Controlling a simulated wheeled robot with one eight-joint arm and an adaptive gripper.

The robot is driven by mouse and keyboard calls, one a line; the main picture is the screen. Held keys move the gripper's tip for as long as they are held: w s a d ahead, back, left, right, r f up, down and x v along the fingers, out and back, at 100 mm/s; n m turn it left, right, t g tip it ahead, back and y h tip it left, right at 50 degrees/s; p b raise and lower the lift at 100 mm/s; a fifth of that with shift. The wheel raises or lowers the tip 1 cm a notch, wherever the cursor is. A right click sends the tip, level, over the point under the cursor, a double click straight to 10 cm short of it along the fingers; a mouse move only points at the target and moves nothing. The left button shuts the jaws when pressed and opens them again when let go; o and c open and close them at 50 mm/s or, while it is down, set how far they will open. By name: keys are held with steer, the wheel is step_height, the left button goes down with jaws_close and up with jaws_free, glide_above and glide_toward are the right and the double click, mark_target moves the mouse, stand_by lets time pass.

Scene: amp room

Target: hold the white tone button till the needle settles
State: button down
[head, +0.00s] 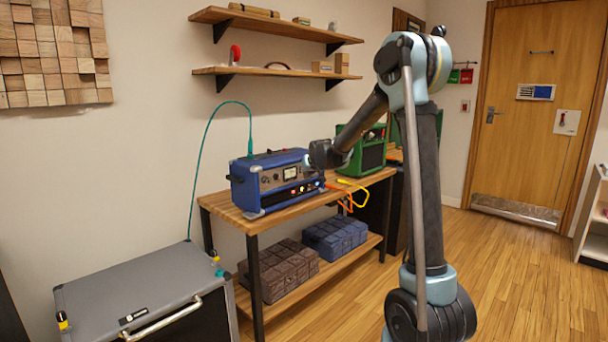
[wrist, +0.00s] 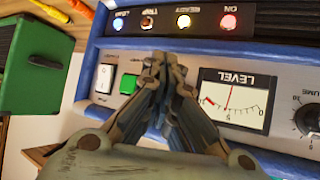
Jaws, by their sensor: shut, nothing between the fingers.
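The blue amp (head: 262,185) stands on the wooden bench in the head view. My gripper (head: 308,160) is at its front panel. In the wrist view the panel appears upside down, and my gripper (wrist: 165,62) is shut and empty, its tips in front of the panel between the green button and the level meter (wrist: 232,98). The meter's thin red needle (wrist: 229,97) stands near mid-scale. A white button (wrist: 104,78) shows beside the green button (wrist: 128,84); their labels are too small to read. My fingers hide the panel behind them, and I cannot tell whether they touch it.
A row of lit lamps (wrist: 183,21) and a black knob (wrist: 310,120) are on the panel. A green amp (head: 369,152) stands behind on the bench (head: 240,217). Orange cables (head: 350,192) lie to the right. A grey case (head: 140,285) stands at the left front.

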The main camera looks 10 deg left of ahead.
steer(key=shift+d, duration=0.1)
stand_by(0.7)
steer(key=shift+s+d, duration=0.55)
steer(key=shift+d, duration=0.05)
steer(key=shift+s+d, duration=0.8)
steer(key=shift+d, duration=0.2)
steer(key=shift+s+d, duration=0.75)
steer(key=shift+d, duration=0.25)
